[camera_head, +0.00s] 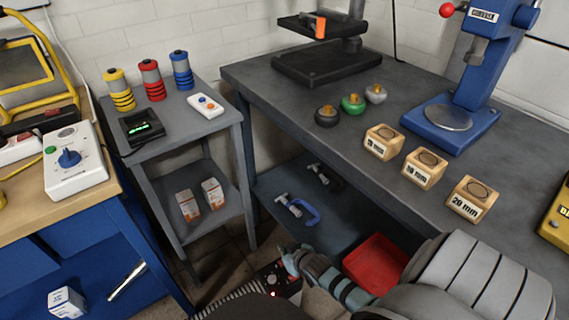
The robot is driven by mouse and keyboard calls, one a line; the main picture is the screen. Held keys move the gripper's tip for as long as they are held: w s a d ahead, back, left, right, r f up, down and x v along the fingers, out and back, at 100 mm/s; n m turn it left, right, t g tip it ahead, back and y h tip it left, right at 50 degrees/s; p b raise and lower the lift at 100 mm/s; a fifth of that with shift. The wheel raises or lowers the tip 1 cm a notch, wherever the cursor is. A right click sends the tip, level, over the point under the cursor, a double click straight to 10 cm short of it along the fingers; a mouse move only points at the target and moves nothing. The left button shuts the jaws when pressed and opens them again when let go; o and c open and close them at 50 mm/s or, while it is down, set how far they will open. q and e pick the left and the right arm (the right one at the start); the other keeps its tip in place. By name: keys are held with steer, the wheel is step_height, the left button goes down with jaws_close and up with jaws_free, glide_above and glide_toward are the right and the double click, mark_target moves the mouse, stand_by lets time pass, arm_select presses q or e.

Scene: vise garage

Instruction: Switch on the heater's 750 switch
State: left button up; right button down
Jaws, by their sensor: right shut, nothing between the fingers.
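The heater (285,289) is at the bottom middle, low by the floor. Its dark panel shows small knobs or switches and a lit red light. The markings are too small to read, so I cannot tell which switch is the 750. My right gripper (287,262) is shut and empty at the panel's upper right edge. I cannot tell whether it touches the panel. My right arm comes in from the lower right and hides part of the heater's surroundings. My left gripper is not in view.
A red bin (376,262) is just right of my gripper. The grey workbench (290,95) stands above, with a lower shelf holding clamps. A small grey side table (190,125) and a blue cabinet (90,255) stand left. A black ribbed shape lies at the bottom edge.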

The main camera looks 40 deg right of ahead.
arm_select(q)
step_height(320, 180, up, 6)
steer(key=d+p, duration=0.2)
steer(key=p, duration=0.2)
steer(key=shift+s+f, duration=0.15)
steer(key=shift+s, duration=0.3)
arm_select(e)
steer(key=d+v, duration=0.1)
steer(key=v, duration=0.8)
steer(key=shift+s+r, duration=0.2)
steer(key=shift+s, duration=0.3)
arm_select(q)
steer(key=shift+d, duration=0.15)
